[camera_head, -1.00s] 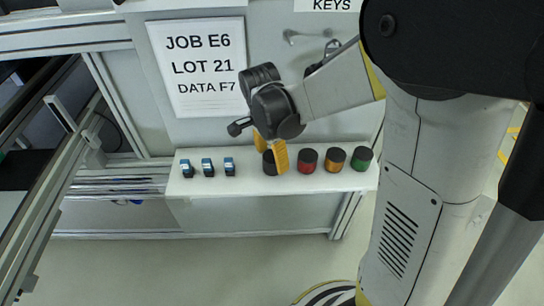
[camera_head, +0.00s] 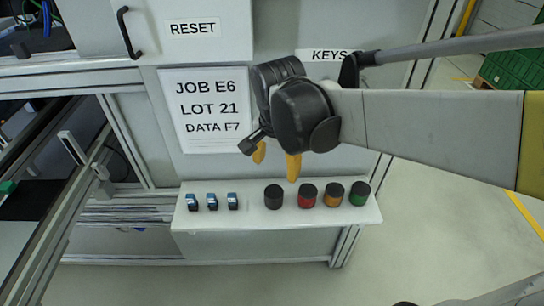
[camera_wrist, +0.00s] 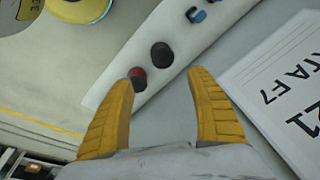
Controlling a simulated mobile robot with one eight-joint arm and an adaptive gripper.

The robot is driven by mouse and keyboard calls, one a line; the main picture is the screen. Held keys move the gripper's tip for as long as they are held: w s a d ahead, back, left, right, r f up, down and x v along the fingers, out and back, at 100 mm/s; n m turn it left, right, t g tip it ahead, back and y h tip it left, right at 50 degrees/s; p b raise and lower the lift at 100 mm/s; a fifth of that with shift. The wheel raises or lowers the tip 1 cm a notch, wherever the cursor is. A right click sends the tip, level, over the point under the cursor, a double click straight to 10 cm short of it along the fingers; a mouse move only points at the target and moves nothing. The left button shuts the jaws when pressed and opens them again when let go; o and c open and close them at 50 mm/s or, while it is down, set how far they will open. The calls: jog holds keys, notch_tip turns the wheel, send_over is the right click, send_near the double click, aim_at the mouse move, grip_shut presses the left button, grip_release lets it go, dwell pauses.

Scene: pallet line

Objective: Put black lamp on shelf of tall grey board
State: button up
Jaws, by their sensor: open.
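The black lamp (camera_head: 273,197), a short dark cylinder, stands upright on the white shelf (camera_head: 255,220) of the tall grey board (camera_head: 280,103). It is at the left end of a row of lamps, beside the red lamp (camera_head: 307,196). My gripper (camera_head: 276,165) is open and empty, above and apart from the black lamp. In the wrist view the black lamp (camera_wrist: 162,55) shows beyond the spread yellow fingertips (camera_wrist: 160,80), with nothing between them.
An orange lamp (camera_head: 333,195) and a green lamp (camera_head: 359,194) stand right of the red one. Several small blue-and-black items (camera_head: 212,202) stand at the shelf's left. A paper sign (camera_head: 207,110) hangs above. A metal-railed frame (camera_head: 75,190) is at the left.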

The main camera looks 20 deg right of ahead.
jog(key=s+r+n+t, duration=0.2)
jog(key=s+n+t, duration=0.3)
jog(key=s+n, duration=0.4)
jog(key=shift+d+n+y, duration=0.25)
jog(key=shift+n+y, duration=0.15)
jog(key=shift+n, duration=0.4)
